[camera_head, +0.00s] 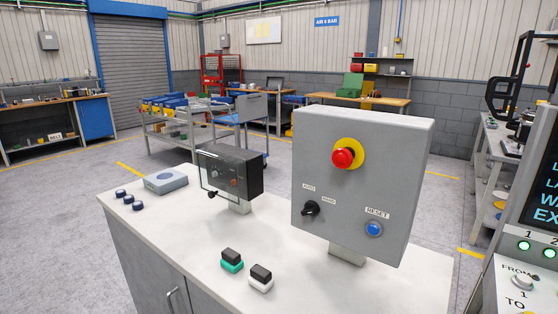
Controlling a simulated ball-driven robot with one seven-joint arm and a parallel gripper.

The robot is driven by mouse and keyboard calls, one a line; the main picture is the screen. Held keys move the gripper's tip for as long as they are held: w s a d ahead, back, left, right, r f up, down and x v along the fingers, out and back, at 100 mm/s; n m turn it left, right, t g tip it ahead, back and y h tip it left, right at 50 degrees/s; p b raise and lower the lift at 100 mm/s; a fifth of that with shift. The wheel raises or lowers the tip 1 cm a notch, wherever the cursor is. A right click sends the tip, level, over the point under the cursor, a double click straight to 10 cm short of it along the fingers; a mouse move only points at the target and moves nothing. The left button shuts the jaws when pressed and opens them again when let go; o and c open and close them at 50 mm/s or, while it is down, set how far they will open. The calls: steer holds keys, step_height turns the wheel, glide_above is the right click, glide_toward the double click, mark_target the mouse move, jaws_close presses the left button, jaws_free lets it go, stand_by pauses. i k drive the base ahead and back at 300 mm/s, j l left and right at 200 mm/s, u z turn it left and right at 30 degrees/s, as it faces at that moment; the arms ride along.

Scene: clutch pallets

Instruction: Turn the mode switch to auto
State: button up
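The mode switch (311,208) is a black rotary knob low on the left of the front of a grey control box (395,190). A label reading AUTO (308,188) sits above it to the left, and a second label (329,200), too small to read surely, sits above it to the right. The knob's exact pointing direction is too small to tell. A red emergency button (343,158) on a yellow ring is above it, and a blue button (374,229) under a RESET label is to its right. My gripper is not in view.
The box stands on a white-topped cabinet (190,240). A dark box with a clear cover (230,172), a grey block (166,181), small black pieces and two blocks (232,260) share the top. A panel with a screen (540,190) stands at the right. Grey floor lies left.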

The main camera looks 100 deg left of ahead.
mark_target(312, 208)
steer(key=u, duration=2)
